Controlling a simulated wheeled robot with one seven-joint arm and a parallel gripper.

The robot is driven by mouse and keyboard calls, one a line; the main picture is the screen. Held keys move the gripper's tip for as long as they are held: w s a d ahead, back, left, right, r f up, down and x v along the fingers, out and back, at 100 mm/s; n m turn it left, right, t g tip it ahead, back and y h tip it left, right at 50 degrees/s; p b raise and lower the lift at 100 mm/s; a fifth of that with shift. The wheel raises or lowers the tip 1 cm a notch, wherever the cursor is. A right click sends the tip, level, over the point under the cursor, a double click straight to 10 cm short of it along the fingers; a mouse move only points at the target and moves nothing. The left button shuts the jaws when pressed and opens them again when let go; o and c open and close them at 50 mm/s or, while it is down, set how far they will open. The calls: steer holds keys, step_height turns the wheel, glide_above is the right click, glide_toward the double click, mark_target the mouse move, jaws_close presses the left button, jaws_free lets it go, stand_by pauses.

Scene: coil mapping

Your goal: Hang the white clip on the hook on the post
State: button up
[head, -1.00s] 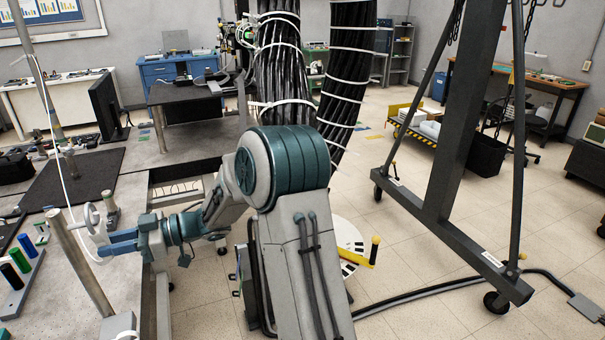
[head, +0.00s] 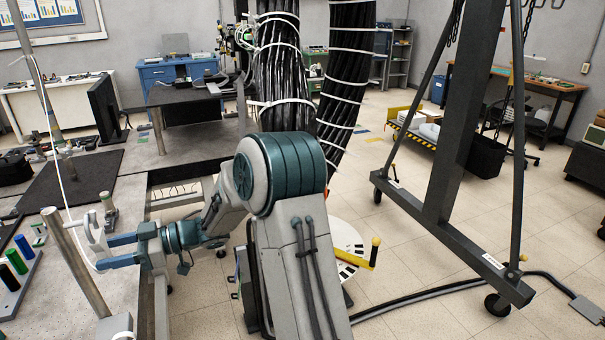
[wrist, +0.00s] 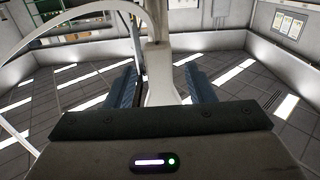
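The white clip (head: 95,232) is at the upper part of the metal post (head: 82,268) on the left bench. In the wrist view, the clip (wrist: 162,88) stands upright between my two blue fingers, with a visible gap on each side. My gripper (head: 103,252) is open around it, fingers spread. A pale upright, probably the post (wrist: 157,18), rises behind the clip in the wrist view. The hook is too small to make out, so I cannot tell for sure whether the clip sits on it.
A thin white cord (head: 58,160) runs from above down to the clip. A dark mat (head: 70,180) and a monitor (head: 105,108) lie behind. A gantry frame (head: 455,130) stands right.

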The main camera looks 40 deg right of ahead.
steer(key=b+v, duration=0.3)
steer(key=v, duration=1)
steer(key=shift+d, duration=0.4)
